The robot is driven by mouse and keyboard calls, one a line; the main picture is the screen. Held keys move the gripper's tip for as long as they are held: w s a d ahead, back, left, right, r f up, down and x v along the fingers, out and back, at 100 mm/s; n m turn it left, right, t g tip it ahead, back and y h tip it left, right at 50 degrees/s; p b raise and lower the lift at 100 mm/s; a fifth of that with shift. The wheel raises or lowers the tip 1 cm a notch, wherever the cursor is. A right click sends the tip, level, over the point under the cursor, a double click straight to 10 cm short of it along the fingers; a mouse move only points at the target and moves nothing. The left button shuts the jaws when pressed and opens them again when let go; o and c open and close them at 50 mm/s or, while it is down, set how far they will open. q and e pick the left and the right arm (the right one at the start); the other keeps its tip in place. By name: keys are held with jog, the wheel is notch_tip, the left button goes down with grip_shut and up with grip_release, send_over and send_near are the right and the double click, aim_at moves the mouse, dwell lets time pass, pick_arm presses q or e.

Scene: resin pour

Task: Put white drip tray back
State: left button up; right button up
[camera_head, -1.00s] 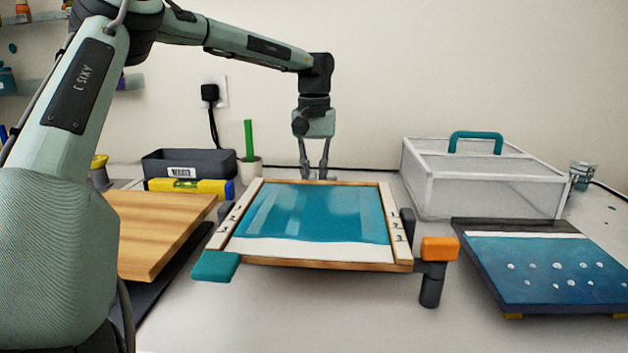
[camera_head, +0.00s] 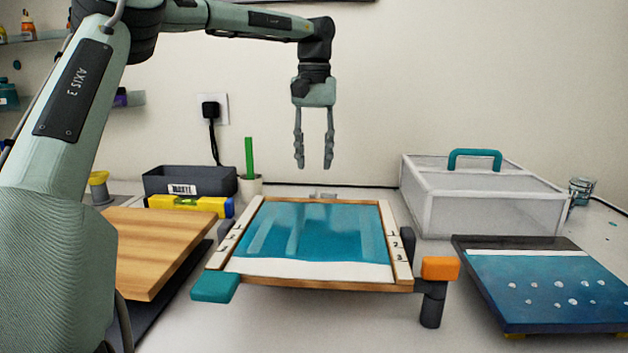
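My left gripper (camera_head: 314,160) hangs fingers down above the back edge of the framed board. Its two fingers are apart with nothing between them. The wood-framed board (camera_head: 318,284) lies in the middle of the table, with a glossy blue surface (camera_head: 320,230) and a white strip (camera_head: 310,270) along its front. A small grey piece (camera_head: 322,195) shows behind the frame's back edge, below the gripper and apart from it. I cannot make out a separate white drip tray for sure; the area under the frame is hidden. My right gripper is not in view.
A clear lidded box (camera_head: 490,205) with a teal handle and a blue dotted panel (camera_head: 550,285) stand on the right. A wooden board (camera_head: 155,245), a yellow level (camera_head: 185,203) and a dark bin (camera_head: 190,182) are on the left. An orange knob (camera_head: 440,268) juts out front right.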

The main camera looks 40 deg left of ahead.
pick_arm(q)
notch_tip(320, 180, up, 2)
jog(key=shift+r, duration=0.35)
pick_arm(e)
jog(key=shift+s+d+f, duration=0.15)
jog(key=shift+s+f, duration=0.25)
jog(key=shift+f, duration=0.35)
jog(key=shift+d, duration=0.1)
